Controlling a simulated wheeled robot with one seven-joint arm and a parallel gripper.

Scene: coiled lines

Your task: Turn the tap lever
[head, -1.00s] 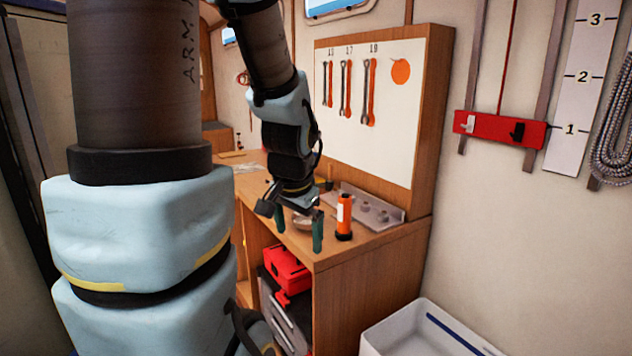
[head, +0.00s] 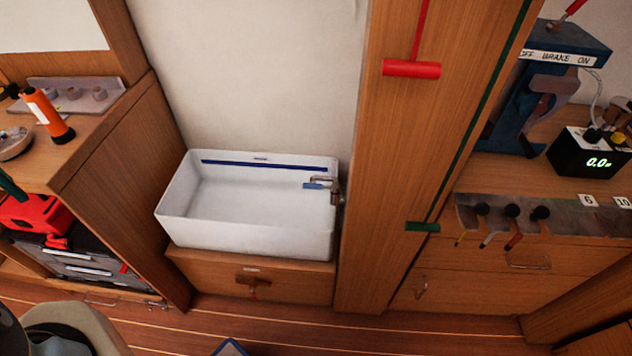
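The tap (head: 334,194) stands at the right end of a white basin (head: 245,240) in the head view. It is small, with a metal body and a short arm reaching left over the basin. A blue-grey flat piece (head: 314,186) on it looks like the lever.
A workbench (head: 85,125) with an orange flashlight (head: 48,114) is left of the basin. A wooden post (head: 385,245) with a red handle (head: 411,69) stands close to the tap's right. A counter with a black display box (head: 590,154) is further right. Floor (head: 330,330) shows in front.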

